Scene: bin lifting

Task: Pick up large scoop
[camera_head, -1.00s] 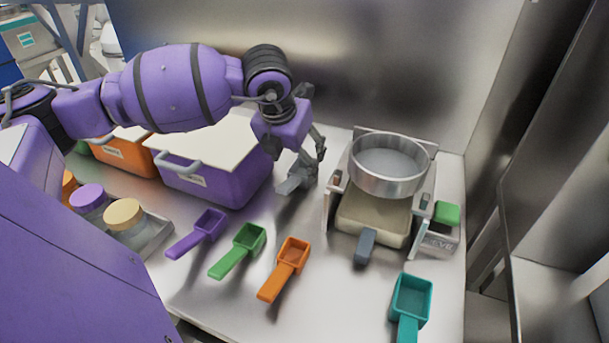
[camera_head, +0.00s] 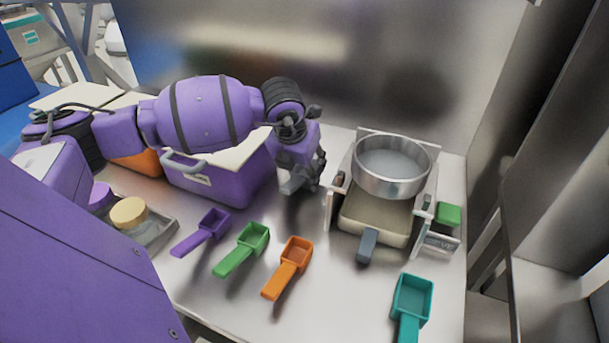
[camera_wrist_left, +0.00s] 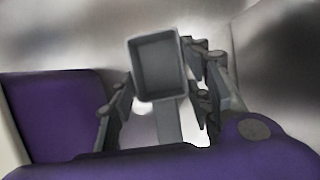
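A grey scoop (camera_head: 287,184) is by the purple bin, partly hidden by my left gripper (camera_head: 308,176). In the left wrist view the scoop (camera_wrist_left: 158,66) has a square bowl open toward the camera, and its handle comes down toward my palm. The fingers of my left gripper (camera_wrist_left: 163,85) stand apart on either side of it. Gaps show beside the handle, and I cannot tell whether a fingertip touches the bowl. Smaller-looking purple (camera_head: 204,232), green (camera_head: 245,247) and orange (camera_head: 289,265) scoops and a teal scoop (camera_head: 412,296) lie nearer on the table. My right gripper is out of view.
A purple bin (camera_head: 222,183) with a pale lid stands left of my gripper. A round metal sieve (camera_head: 392,180) over a pan with a grey handle (camera_head: 367,245) stands to the right. A metal wall (camera_head: 400,60) rises behind. Jars sit in a tray at left.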

